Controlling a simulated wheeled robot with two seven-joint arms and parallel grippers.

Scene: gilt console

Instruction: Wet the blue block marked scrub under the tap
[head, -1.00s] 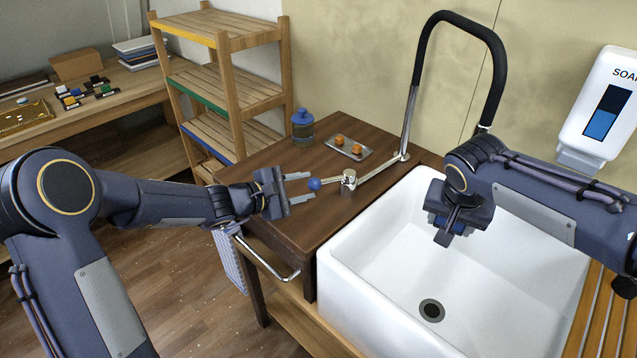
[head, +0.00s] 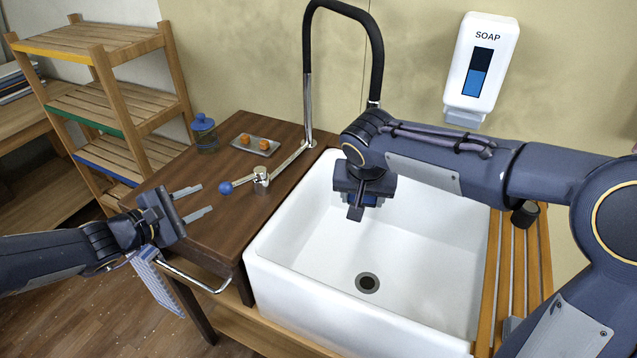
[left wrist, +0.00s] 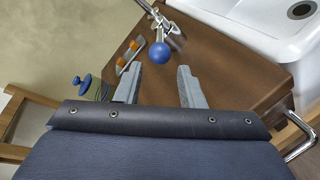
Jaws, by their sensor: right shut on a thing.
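The tap is a tall black-hosed arch (head: 376,62) on a chrome post; its outlet points down behind my right arm. No water shows. A chrome lever (head: 262,180) with a blue ball knob (head: 226,187) lies low over the wooden counter; the knob also shows in the left wrist view (left wrist: 160,52). My left gripper (head: 207,198) is open and empty, its fingertips just short of the knob. My right gripper (head: 357,206) is shut on the blue block (head: 370,200) over the sink, below the tap outlet. The block is mostly hidden and its marking cannot be read.
The white sink (head: 310,245) is otherwise empty. A small tray (head: 254,146) with orange pieces and a blue-lidded jar (head: 205,135) stand at the counter's back. A rail with a cloth (head: 155,285) hangs below my left gripper. A soap dispenser (head: 482,65) is on the wall.

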